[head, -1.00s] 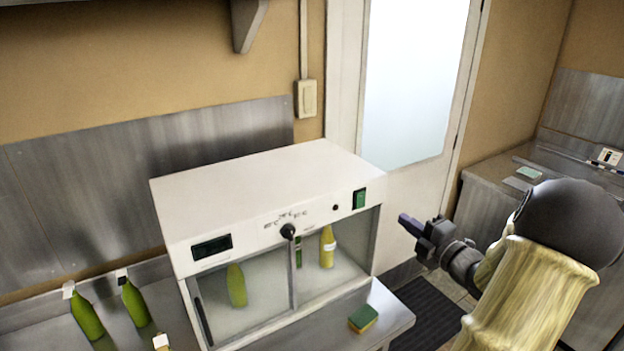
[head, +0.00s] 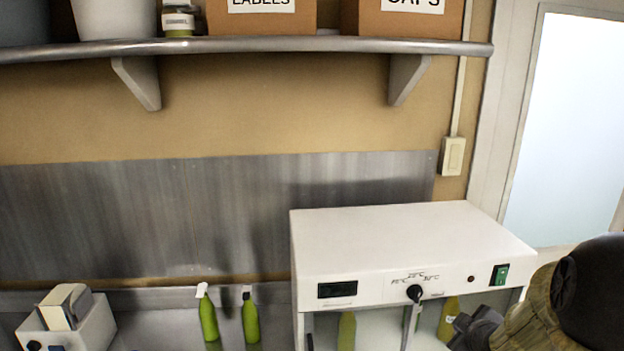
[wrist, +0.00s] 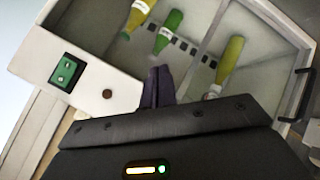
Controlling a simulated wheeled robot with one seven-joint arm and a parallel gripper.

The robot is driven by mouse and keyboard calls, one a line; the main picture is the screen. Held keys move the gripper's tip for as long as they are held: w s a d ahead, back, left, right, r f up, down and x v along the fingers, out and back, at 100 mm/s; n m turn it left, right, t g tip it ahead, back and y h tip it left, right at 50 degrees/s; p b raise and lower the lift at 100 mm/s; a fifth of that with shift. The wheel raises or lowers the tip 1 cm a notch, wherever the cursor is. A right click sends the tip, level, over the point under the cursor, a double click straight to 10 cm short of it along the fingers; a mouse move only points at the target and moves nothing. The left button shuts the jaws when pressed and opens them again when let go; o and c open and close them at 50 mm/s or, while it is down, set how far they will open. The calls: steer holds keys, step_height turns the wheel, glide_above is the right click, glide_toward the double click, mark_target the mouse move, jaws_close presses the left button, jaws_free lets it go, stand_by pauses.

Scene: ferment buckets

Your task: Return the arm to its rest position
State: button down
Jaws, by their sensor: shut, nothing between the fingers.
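My gripper shows in the wrist view (wrist: 158,87), its dark fingers together with nothing between them. In the head view my gripper (head: 470,330) is at the lower right, in front of the right part of the white cabinet (head: 400,235), its fingertips partly cut off by the frame edge. My arm comes in from the right edge. In the wrist view the cabinet's green switch (wrist: 67,72) and the bottles behind its glass lie beyond the fingers. I cannot tell the exact gap to the cabinet.
Two green spray bottles (head: 208,318) stand left of the cabinet, and a white box (head: 70,322) is at the far left. A metal shelf (head: 250,47) with cardboard boxes hangs above. A door (head: 570,120) is at the right.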

steer(key=s+a+f+m+g+y, duration=0.1)
steer(key=s+a+f+m+g, duration=0.3)
steer(key=s+a, duration=1.1)
steer(key=a+m+g, duration=0.3)
steer(key=shift+a+m+g+y, duration=0.25)
steer(key=shift+m+g+y, duration=0.05)
steer(key=shift+m+y, duration=0.1)
